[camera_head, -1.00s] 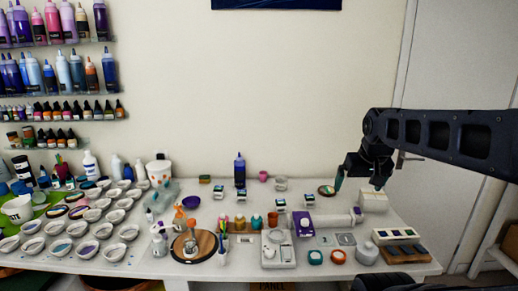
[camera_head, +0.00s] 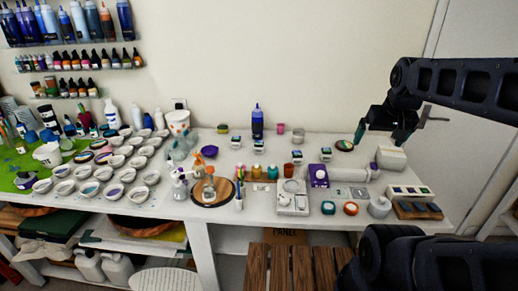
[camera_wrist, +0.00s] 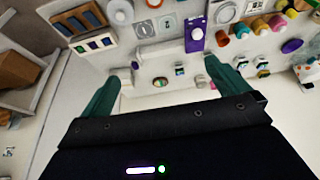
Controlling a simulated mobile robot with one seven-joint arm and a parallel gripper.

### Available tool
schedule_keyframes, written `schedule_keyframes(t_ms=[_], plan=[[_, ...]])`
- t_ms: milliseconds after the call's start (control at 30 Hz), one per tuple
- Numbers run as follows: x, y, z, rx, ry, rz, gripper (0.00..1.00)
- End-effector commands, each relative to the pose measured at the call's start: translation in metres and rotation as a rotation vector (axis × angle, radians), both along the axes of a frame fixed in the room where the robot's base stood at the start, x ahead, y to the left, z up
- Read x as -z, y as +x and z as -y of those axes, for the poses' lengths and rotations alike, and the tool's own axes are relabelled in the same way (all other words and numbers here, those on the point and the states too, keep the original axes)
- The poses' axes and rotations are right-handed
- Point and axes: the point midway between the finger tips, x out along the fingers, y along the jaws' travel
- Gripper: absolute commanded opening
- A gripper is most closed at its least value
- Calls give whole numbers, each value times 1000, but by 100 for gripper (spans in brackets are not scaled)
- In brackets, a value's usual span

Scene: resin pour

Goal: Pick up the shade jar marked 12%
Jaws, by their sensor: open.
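Several small labelled jars with dark tops stand on the white table. In the head view one (camera_head: 236,142) is at the back, another (camera_head: 258,155) in the middle, and a third (camera_head: 297,156) farther right. Their markings are too small to read, so I cannot tell which is 12%. In the wrist view a small jar (camera_wrist: 180,70) shows between the fingers, and others (camera_wrist: 241,63) show to the right. My gripper (camera_head: 380,136) is open and empty above the table's right end, apart from the jars. Its teal fingers also show in the wrist view (camera_wrist: 162,74).
White cups crowd the left. A tall blue bottle (camera_head: 257,122) stands behind the jars.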

Motion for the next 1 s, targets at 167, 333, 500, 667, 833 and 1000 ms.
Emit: schedule_keyframes(t_ms=[167,333,500,667,833,1000], plan=[[0,0,0,0,0,0,100],[0,0,0,0,0,0,100],[0,0,0,0,0,0,84],[0,0,0,0,0,0,65],[0,0,0,0,0,0,65],[-4,10,-3,-29,-9,-8,65]])
